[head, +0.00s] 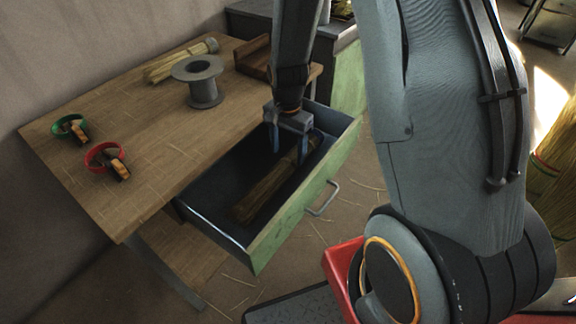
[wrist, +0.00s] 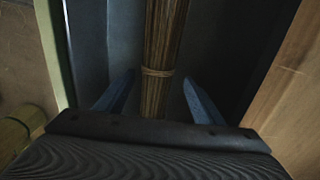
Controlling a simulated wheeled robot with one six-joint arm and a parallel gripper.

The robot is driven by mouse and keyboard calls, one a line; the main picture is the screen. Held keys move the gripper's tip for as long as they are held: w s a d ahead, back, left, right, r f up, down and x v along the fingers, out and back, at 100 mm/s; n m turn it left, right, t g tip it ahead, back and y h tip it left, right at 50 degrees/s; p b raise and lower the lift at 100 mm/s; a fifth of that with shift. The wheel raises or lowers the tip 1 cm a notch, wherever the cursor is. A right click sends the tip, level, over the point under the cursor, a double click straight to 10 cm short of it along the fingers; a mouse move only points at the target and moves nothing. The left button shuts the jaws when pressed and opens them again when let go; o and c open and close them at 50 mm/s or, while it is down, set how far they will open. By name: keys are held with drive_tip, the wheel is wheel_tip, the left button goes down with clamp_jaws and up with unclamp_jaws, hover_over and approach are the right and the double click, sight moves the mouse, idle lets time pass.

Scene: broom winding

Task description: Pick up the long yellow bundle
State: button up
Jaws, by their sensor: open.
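A long yellow-brown bundle of straw (head: 265,193) lies in the open drawer (head: 210,205). It also shows in the wrist view (wrist: 162,35), with a tie around it. My gripper (head: 290,146) is open and points down into the drawer over the bundle's far part. In the wrist view the bundle runs between the two blue fingers of my gripper (wrist: 157,84), with a gap on each side. Whether the fingertips reach down beside the bundle is hard to tell. A shorter-looking pale yellow bundle (head: 172,66) with a grey end lies at the back of the table.
The drawer's green front (head: 290,222) with its handle (head: 324,199) and its side walls stand close around my gripper. The wooden table (head: 130,150) holds a grey spool (head: 203,90), a green ring (head: 70,127), a red ring (head: 104,156) and a brown wooden tray (head: 255,62).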

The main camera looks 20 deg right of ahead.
sight(288, 160)
drive_tip(key=f, duration=0.4)
drive_tip(key=shift+s+a+f, duration=0.1)
drive_tip(key=shift+s+f, duration=0.1)
drive_tip(key=shift+s, duration=0.15)
drive_tip(key=c, duration=1.2)
drive_tip(key=shift+c, duration=0.2)
drive_tip(key=shift+r, duration=0.1)
wheel_tip(288, 160, up, 10)
drive_tip(key=shift+f, duration=0.1)
